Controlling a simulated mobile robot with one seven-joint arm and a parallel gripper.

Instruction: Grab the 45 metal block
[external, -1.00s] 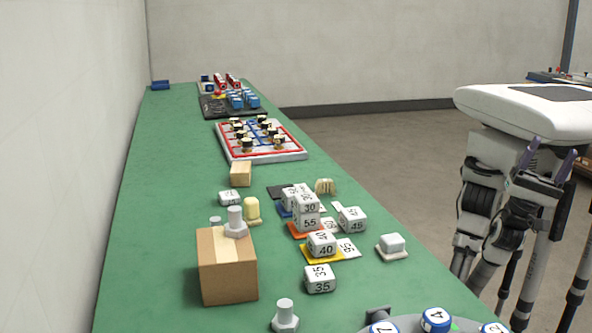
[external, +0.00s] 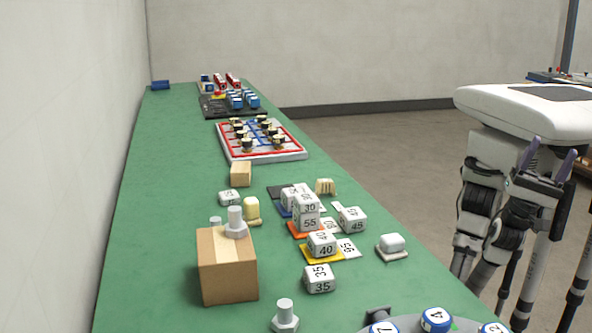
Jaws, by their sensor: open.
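The 45 metal block (external: 351,220) is a pale cube with rounded edges and dark "45" marks on its faces. It sits on the green table, right of the stacked number blocks. My gripper (external: 548,157) is at the right, beyond the table's right edge and well apart from the block. Its two purple fingertips point up and are spread, with nothing seen between them.
Stacked blocks with 30 and 55 (external: 306,213), a 40 block (external: 322,244) and a 35 block (external: 319,279) stand close by. A white block on a pad (external: 391,244) lies to the right. A cardboard box (external: 227,265) with a bolt on top stands left.

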